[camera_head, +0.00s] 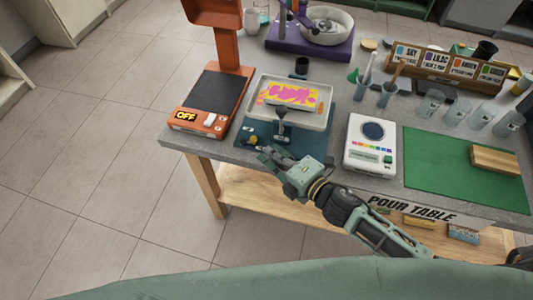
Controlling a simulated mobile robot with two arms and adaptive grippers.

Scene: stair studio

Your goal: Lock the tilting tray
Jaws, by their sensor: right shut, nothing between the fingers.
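The tilting tray (318,121) is a pale, shallow tray on a dark teal base (318,140), left of the table's middle. A block with a yellow and pink poured top (290,95) lies in it. A dark lever-like part (281,122) stands at the tray's front edge. A small brass-coloured knob (253,140) sits at the front left of the base. My right gripper (264,152) is shut and empty, close beside the knob at the table's front edge; I cannot tell whether they touch. My left gripper is not in view.
An orange machine (193,121) marked OFF stands left of the tray. A white device with a dark disc (369,155) stands to its right, then a green mat (440,165) with a wooden block (495,158). Cups and a labelled rack (450,66) fill the back right.

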